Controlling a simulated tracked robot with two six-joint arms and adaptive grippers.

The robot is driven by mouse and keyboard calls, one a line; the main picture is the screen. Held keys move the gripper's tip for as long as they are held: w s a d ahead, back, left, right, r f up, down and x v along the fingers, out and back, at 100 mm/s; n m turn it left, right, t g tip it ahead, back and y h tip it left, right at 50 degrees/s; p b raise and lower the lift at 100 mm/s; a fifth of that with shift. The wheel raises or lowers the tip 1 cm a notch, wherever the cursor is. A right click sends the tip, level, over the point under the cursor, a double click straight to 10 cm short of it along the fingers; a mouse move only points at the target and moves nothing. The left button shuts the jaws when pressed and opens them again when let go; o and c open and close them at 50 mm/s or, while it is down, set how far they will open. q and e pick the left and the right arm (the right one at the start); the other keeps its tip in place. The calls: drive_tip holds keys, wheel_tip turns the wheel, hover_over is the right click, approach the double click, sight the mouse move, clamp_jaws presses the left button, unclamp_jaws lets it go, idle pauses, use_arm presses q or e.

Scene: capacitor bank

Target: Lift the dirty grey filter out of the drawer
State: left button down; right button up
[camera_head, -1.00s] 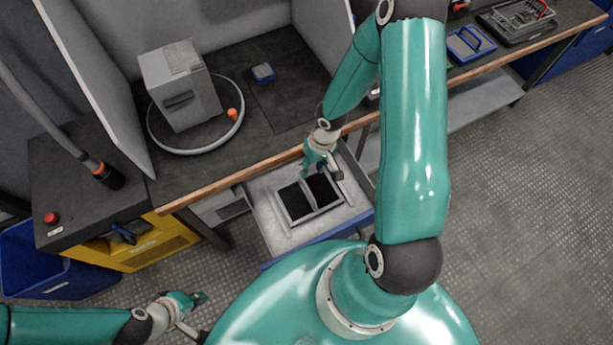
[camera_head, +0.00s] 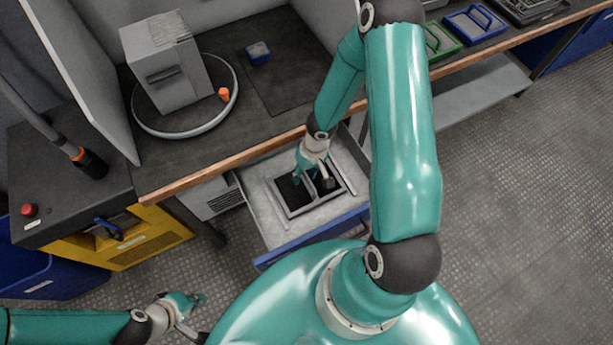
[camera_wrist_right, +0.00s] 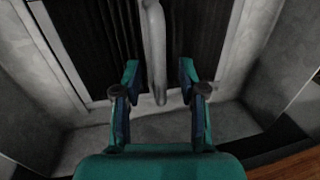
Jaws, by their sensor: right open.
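The grey filter (camera_head: 293,211) is a flat frame with dark panels and a light bar across its middle. It lies in the open drawer (camera_head: 262,214) under the bench. My right gripper (camera_head: 312,182) is over the filter, reaching down from above. In the right wrist view, my right gripper (camera_wrist_right: 160,93) is open, with its fingers on either side of the end of the filter's pale middle bar (camera_wrist_right: 155,45). I cannot tell whether the fingers touch it. My left gripper (camera_head: 188,313) is at the lower left, away from the drawer; its jaw state is unclear.
The bench's wooden front edge (camera_head: 230,170) runs just behind the drawer. A grey box (camera_head: 170,75) stands on a round turntable (camera_head: 190,128). A yellow unit (camera_head: 125,240) is at left. Blue and green frames (camera_head: 474,25) lie at the back right.

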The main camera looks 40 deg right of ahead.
clamp_jaws()
drive_tip(key=shift+r, duration=0.1)
idle(0.4)
